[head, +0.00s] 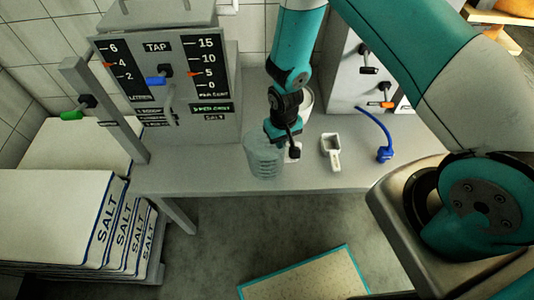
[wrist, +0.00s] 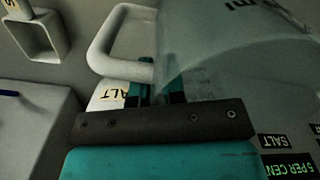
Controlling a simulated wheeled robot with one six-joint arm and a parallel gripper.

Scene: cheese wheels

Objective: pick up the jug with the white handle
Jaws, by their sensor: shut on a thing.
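The jug is a clear, see-through vessel (head: 264,162) at the front of the grey bench in the head view. Its white handle (wrist: 103,42) and clear body (wrist: 235,55) fill the top of the wrist view. My gripper (head: 287,150) is at the jug's right side in the head view. In the wrist view my gripper (wrist: 161,88) is shut on the jug near the lower end of the handle. The exact contact is partly hidden. I cannot tell whether the jug's base touches the bench.
A white square scoop (head: 331,153) and a blue hose (head: 375,128) lie to the right on the bench. A white container (head: 308,103) stands partly hidden behind my arm. The tap panel (head: 165,85) stands behind left. Salt sacks (head: 60,215) are stacked left.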

